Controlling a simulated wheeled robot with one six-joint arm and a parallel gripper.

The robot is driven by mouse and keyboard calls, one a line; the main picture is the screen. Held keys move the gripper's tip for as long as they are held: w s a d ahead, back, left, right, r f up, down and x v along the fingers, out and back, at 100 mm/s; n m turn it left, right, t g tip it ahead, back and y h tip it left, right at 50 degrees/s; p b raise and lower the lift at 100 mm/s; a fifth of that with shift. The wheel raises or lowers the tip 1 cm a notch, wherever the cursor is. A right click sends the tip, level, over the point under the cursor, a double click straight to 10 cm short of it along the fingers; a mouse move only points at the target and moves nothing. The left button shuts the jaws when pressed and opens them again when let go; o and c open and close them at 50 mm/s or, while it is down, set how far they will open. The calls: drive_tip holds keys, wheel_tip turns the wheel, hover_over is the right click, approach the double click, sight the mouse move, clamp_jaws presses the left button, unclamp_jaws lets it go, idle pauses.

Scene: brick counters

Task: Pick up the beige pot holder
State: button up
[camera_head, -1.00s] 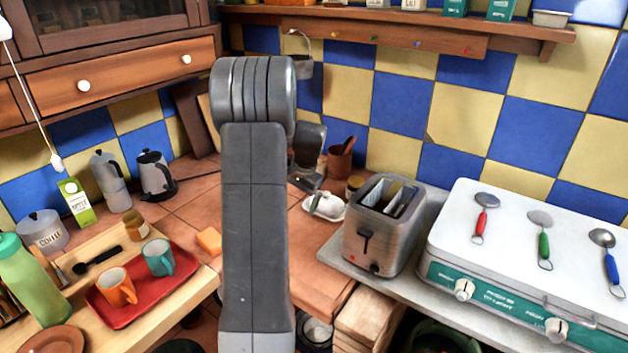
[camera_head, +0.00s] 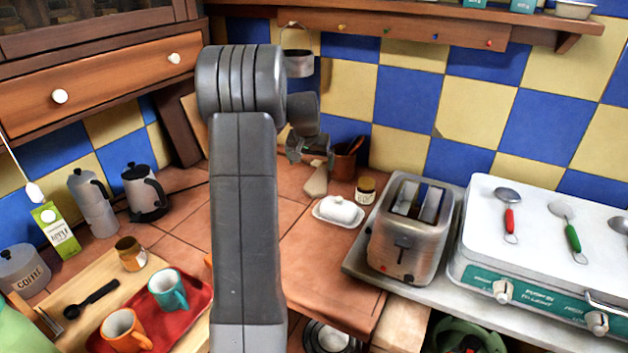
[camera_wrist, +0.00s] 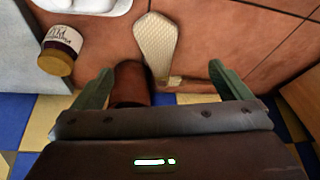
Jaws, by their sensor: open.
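The beige pot holder (camera_head: 317,180) lies on the terracotta tile counter, in front of the brown utensil pot. In the wrist view the pot holder (camera_wrist: 157,45) is flat and textured, wide at one end and narrowing towards my gripper. My gripper (camera_wrist: 160,75) is open, its two green fingers apart with nothing held between them. The narrow end of the pot holder shows between the fingers, and its wide end lies beyond them. In the head view my gripper (camera_head: 311,150) is above and behind the pot holder, partly hidden by my own arm.
The brown utensil pot (camera_wrist: 130,85) stands close to the left finger in the wrist view. A jar (camera_head: 366,190) and a white butter dish (camera_head: 338,211) are right of the pot holder, with the toaster (camera_head: 410,228) beyond. The tiled wall (camera_head: 350,90) is close behind.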

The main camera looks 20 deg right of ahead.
sight(316, 186)
drive_tip(key=p+x, duration=0.1)
drive_tip(key=x, duration=0.5)
drive_tip(key=p+x, duration=0.1)
drive_tip(key=x, duration=0.5)
drive_tip(key=shift+s+d+f, duration=0.1)
drive_tip(key=shift+d+f, duration=0.2)
drive_tip(key=shift+f, duration=0.1)
drive_tip(key=c, duration=1.1)
drive_tip(key=shift+o, duration=0.2)
drive_tip(key=shift+r, duration=0.1)
